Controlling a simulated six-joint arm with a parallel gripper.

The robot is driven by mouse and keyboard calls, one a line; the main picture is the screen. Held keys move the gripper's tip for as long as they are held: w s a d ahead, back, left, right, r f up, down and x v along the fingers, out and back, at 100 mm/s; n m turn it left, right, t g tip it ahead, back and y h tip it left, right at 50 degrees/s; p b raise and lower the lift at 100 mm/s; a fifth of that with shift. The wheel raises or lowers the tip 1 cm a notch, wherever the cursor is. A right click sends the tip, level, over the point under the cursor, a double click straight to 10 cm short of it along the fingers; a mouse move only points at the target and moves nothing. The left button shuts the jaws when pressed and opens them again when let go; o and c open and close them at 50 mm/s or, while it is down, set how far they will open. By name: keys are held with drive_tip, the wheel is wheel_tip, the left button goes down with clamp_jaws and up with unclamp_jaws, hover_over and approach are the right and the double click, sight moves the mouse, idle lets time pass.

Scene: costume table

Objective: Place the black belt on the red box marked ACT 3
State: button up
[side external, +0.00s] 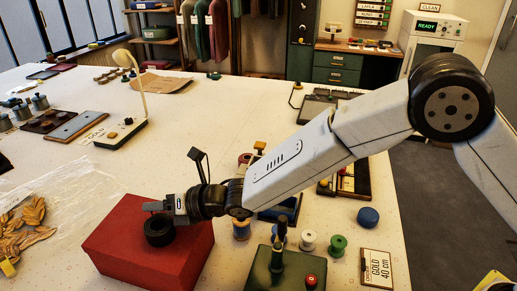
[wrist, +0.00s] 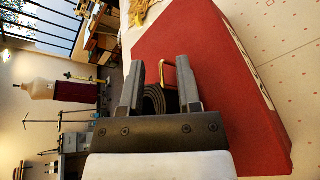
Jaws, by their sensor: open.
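The coiled black belt (side external: 158,233) rests on top of the red box (side external: 190,255) in the side view. My gripper (side external: 157,207) is at the belt, just over the box top. I cannot tell whether the fingers touch the belt. The red box also fills the middle of the wrist view (wrist: 225,70). A pale marking on its side is not readable.
Gold leaf shapes (side external: 28,225) on clear wrapping lie left of the box. A desk lamp (side external: 122,130) stands behind. The middle of the table is mostly clear.

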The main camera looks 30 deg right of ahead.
drive_tip(key=v, duration=1.2)
idle(0.7)
drive_tip(key=s+d+f+m+g+h, duration=0.15)
drive_tip(key=d+m+h, duration=0.25)
drive_tip(key=d+m, duration=0.65)
drive_tip(key=d+f+m+t+h, duration=0.1)
drive_tip(key=d+f+m+h, duration=0.3)
drive_tip(key=d+m, duration=0.6)
drive_tip(key=s+d+f+m+g+h, duration=0.1)
drive_tip(key=s+d+m+g+h, duration=0.2)
drive_tip(key=s+d+m, duration=0.9)
drive_tip(key=s+m+g, duration=0.1)
drive_tip(key=m+g, duration=0.2)
drive_tip(key=m, duration=0.2)
drive_tip(key=shift+s+d+f, duration=0.3)
drive_tip(key=shift+d, duration=0.05)
